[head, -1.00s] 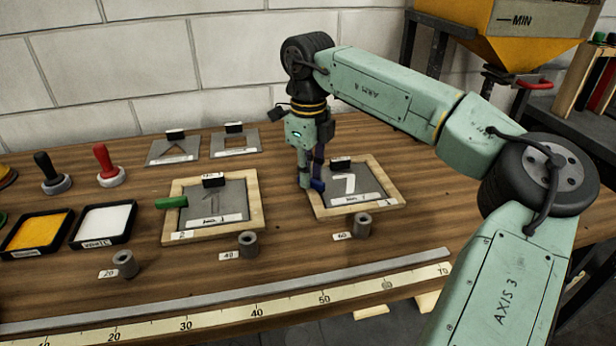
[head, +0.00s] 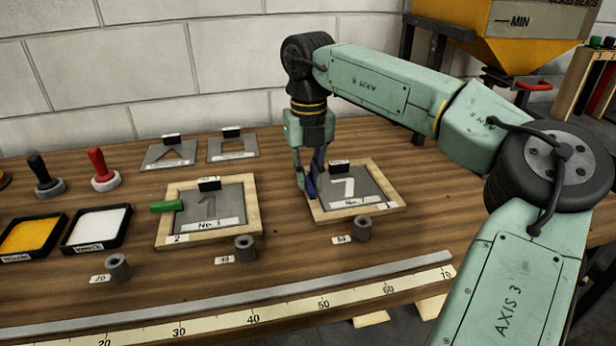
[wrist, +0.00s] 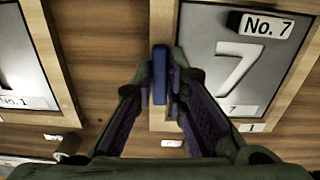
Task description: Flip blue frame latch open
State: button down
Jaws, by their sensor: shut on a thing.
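The blue latch (wrist: 160,75) is a short blue bar at the left rail of the right-hand wooden frame (head: 370,209). In the wrist view it runs along that rail's outer edge, roughly parallel to it. My gripper (wrist: 161,88) is shut on the latch, one finger on each side. In the head view my gripper (head: 309,190) points down at the frame's left rail, and its fingers mostly hide the latch. The frame holds a grey No. 7 stencil plate (wrist: 245,60) with a black grip block on its upper edge.
The left-hand frame (head: 252,213) holds a No. 1 plate, with a green latch (head: 167,206) lying across its left rail. Grey cylinders (head: 362,229) stand along the front. Two spare plates (head: 233,147) lie behind. Bare tabletop lies right of the frames.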

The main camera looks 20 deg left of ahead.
aim_at(309, 181)
jog(key=shift+m, duration=0.3)
dwell(0.4)
jog(key=c, duration=1.6)
grip_release()
notch_tip(309, 181, up, 12)
